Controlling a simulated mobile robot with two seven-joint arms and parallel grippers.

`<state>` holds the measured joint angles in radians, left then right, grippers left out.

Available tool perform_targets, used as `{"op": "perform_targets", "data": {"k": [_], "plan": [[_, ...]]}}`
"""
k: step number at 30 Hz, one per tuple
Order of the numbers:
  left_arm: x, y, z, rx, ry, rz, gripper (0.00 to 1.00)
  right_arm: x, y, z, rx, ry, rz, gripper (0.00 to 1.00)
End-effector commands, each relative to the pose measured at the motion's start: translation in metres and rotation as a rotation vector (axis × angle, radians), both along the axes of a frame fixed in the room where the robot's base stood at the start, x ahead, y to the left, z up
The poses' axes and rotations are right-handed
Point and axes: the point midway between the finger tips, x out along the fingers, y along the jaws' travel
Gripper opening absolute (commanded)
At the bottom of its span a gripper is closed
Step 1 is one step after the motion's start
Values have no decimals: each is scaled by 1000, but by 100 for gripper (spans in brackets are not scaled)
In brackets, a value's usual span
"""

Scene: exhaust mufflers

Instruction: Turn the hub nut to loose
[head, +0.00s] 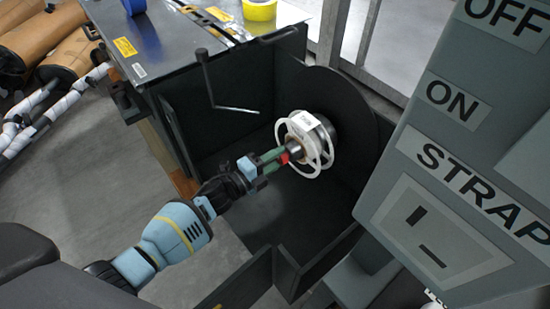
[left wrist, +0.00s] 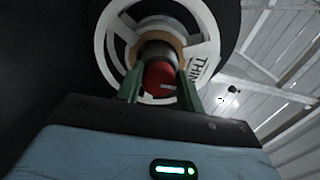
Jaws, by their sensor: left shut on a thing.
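The hub nut is a red knob (left wrist: 159,79) at the centre of a white spoked reel (head: 319,163). In the left wrist view the white reel (left wrist: 112,45) stands behind the red nut, with a tan and dark hub between them. My left gripper (head: 277,158) reaches in from the left, and its green fingers are closed around the red nut. In the left wrist view the fingers of the left gripper (left wrist: 160,88) sit on both sides of the nut. Part of the nut is hidden by the fingers in the head view. My right gripper is not seen.
The reel sits inside a dark open box (head: 222,135) with a bent crank handle (head: 208,80) at its back left. A large grey panel (head: 470,150) marked OFF, ON and STRAP fills the right. A table (head: 180,50) carries blue and yellow tape (head: 259,10). Brown cylinders (head: 70,55) lie at far left.

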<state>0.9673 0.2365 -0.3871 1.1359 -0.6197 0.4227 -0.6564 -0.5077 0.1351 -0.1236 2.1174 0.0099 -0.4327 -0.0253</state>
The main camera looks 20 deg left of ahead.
Motion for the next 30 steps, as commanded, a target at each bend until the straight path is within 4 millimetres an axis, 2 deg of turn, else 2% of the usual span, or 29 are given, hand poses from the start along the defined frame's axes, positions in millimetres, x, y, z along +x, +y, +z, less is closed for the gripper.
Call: {"op": "perform_targets", "data": {"k": [1, 7, 8, 12, 23, 30], "plan": [[-2, -7, 0, -5, 0, -13, 14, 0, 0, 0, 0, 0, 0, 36], [-2, -7, 0, -4, -1, -13, 14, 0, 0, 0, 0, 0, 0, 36], [-2, -7, 0, -4, -1, -13, 40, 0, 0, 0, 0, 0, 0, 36], [-2, -5, 0, -3, -1, -9, 58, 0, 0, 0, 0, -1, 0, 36], [-4, 0, 0, 0, 0, -4, 59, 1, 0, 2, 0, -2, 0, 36], [-33, 19, 1, 0, 0, -5, 59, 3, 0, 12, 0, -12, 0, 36]]}}
